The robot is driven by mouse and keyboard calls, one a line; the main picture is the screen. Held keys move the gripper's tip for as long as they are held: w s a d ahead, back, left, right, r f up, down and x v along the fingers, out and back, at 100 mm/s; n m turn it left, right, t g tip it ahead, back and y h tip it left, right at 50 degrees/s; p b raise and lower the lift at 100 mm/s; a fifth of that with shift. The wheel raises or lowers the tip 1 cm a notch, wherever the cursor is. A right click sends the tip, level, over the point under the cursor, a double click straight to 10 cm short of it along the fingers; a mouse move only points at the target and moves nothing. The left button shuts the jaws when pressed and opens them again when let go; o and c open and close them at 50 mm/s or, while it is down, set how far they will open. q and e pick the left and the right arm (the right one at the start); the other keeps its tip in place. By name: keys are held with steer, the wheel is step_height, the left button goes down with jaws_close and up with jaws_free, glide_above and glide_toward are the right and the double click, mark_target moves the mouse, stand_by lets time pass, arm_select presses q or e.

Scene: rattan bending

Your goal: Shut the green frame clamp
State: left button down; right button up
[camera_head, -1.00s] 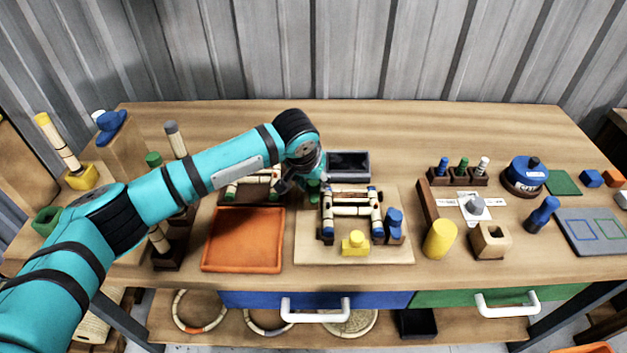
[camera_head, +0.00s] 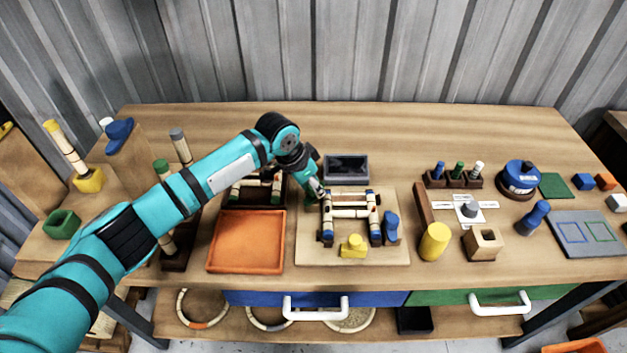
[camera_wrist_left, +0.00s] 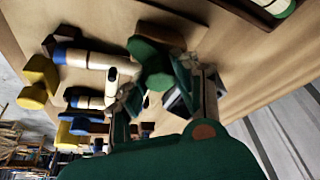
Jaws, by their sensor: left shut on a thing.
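The green frame clamp (camera_wrist_left: 150,55) shows in the left wrist view between and just beyond the fingers of my left gripper (camera_wrist_left: 155,100). The gripper is shut on it. In the head view my left gripper (camera_head: 316,192) is at the back left corner of the rattan frame (camera_head: 350,214), and the green clamp is mostly hidden there. The frame lies on a pale wooden board (camera_head: 311,252). A blue clamp (camera_head: 391,225) stands at its right side and a yellow clamp (camera_head: 353,245) at its front. My right gripper is not in view.
A dark open box (camera_head: 346,167) stands just behind the board. An orange tray (camera_head: 246,241) lies to its left. A yellow cylinder (camera_head: 434,241) and a wooden block with a hole (camera_head: 484,243) stand to the right. The table's back strip is clear.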

arm_select(q)
steer(key=m+g, duration=0.1)
steer(key=m, duration=0.2)
steer(key=shift+w, duration=0.1)
steer(key=m+g+b, duration=0.1)
steer(key=m+b, duration=0.1)
steer(key=shift+f+m+h, duration=0.15)
steer(key=shift+m+h, duration=0.15)
steer(key=shift+h, duration=0.1)
steer(key=m+g+b, duration=0.1)
steer(key=m+b, duration=0.1)
steer(key=m, duration=0.1)
steer(key=shift+w+b, duration=0.1)
steer(key=shift+b, duration=0.2)
steer(key=shift+m+g+b, duration=0.8)
steer(key=shift+m+b, duration=0.35)
steer(key=shift+m, duration=0.55)
steer(key=shift+r+y, duration=0.2)
steer(key=shift+y, duration=0.1)
steer(key=c, duration=1)
jaws_free()
steer(key=shift+a, duration=0.1)
